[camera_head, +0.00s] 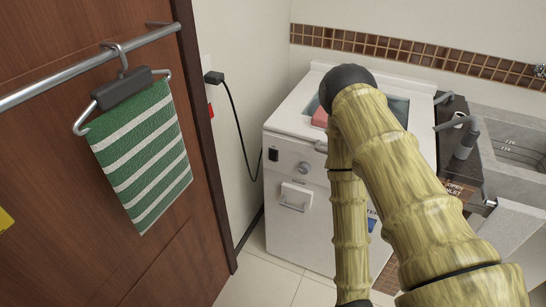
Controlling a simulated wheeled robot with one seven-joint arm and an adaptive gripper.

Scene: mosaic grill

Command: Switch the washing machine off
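The washing machine (283,227) is a white box in the middle of the picture, against the wall. On its front, at the upper left, is a small black switch (273,155); I cannot tell its position. A round grey knob (304,168) sits to the right of the switch. Below the knob is a white panel with a handle (295,197). My arm has a bamboo-like surface, rises from the lower right and bends down in front of the machine. It hides the right part of the machine's front. My gripper is out of view.
A brown wooden door with a metal rail (90,66) is at the left; a green-striped towel (146,155) hangs there. A black cord (237,124) runs from a wall plug down beside the machine. A grey sink counter (510,165) stands at the right. Tiled floor (262,284) shows in front.

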